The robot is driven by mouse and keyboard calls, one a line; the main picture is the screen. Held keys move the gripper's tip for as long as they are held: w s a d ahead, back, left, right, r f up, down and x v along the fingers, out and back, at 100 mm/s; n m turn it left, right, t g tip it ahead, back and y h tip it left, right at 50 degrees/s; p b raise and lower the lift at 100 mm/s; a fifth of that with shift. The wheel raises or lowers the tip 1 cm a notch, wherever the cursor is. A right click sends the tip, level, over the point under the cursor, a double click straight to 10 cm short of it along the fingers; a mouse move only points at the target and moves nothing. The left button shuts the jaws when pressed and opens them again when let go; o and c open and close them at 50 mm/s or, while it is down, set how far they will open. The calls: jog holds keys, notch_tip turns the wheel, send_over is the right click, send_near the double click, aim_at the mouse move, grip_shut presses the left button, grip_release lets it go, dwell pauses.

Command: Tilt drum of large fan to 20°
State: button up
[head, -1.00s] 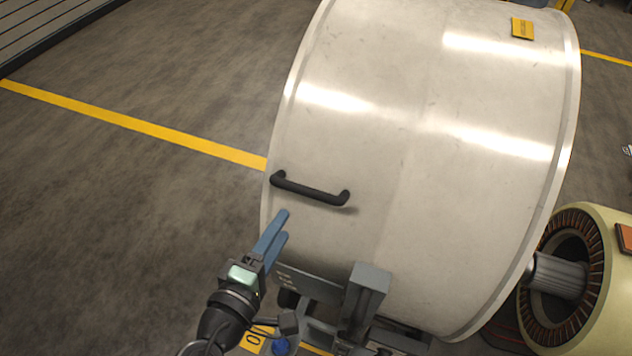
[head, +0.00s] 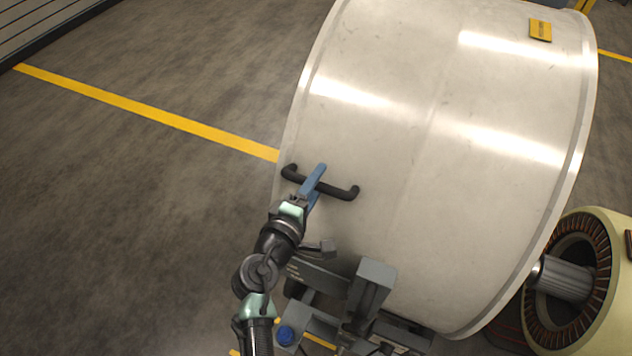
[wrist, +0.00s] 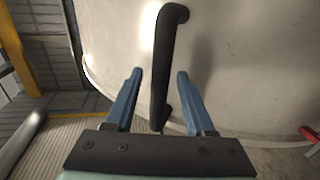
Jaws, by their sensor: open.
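The large fan's drum (head: 400,140) is a big pale metal cylinder filling the middle and right of the head view. A black bar handle (head: 335,188) is fixed to its side near the left rim. My gripper (head: 317,181) is at the handle, its blue fingers reaching across the bar. In the wrist view the handle (wrist: 163,70) runs between the two open fingers (wrist: 160,88), with gaps on both sides. The fingers are not closed on it. The drum surface (wrist: 235,60) lies behind the handle.
A grey stand bracket (head: 372,290) is below the drum, close to my arm. A blue knob (head: 286,335) is at the bottom. A cream motor housing (head: 590,285) with a shaft is at the right. Open floor with a yellow line (head: 150,113) lies to the left.

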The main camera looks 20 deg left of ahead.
grip_shut()
dwell(1.3)
